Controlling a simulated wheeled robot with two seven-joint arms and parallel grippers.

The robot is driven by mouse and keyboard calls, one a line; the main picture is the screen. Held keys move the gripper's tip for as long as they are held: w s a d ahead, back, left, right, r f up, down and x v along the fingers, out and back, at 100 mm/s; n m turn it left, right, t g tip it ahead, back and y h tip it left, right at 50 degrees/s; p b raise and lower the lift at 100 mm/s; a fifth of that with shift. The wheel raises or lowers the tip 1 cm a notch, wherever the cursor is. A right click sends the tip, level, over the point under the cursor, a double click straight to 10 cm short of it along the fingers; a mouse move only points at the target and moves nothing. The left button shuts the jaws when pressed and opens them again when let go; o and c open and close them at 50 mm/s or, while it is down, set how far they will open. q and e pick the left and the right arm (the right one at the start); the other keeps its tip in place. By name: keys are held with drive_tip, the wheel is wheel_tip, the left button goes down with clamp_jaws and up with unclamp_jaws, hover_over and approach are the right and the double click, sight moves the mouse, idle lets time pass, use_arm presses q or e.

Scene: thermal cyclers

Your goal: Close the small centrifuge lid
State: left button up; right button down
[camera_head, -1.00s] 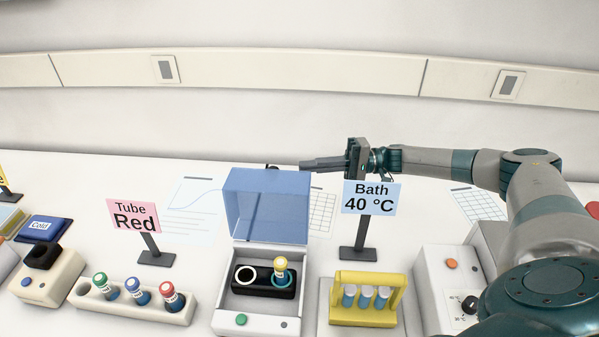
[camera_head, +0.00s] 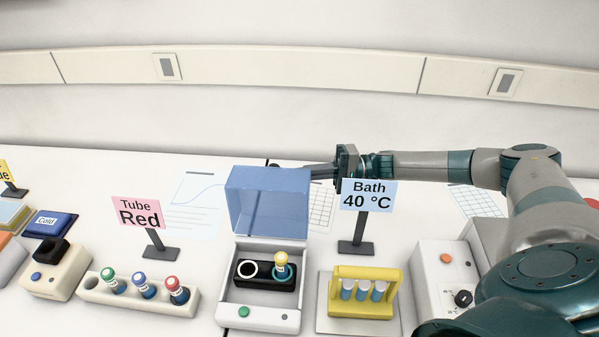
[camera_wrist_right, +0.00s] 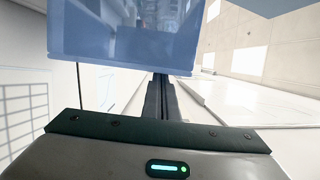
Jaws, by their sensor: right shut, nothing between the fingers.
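The small centrifuge (camera_head: 260,318) stands at the front middle of the table in the head view. Its translucent blue lid (camera_head: 268,203) is open, standing up at the back edge. A yellow-capped tube (camera_head: 281,262) sits in the right hole of its black rotor; the left hole is empty. My right gripper (camera_head: 308,174) is shut and empty, behind the lid at its upper right, its tips partly hidden by the lid. In the right wrist view the shut fingers (camera_wrist_right: 160,98) point toward the blue lid (camera_wrist_right: 130,35); I cannot tell whether they touch it. My left gripper is out of view.
The "Bath 40 °C" sign (camera_head: 369,196) stands right of the lid, near my right gripper. A yellow tube rack (camera_head: 363,309) is right of the centrifuge. A white rack (camera_head: 95,292) with capped tubes and the "Tube Red" sign (camera_head: 138,212) are on the left.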

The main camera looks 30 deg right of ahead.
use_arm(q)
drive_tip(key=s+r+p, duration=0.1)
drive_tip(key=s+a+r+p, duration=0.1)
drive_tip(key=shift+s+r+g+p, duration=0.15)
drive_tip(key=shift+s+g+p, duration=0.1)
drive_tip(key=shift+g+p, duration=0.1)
use_arm(e)
drive_tip(key=shift+s+a+r+n, duration=0.55)
drive_tip(key=shift+s+r+n, duration=0.1)
drive_tip(key=shift+n, duration=0.05)
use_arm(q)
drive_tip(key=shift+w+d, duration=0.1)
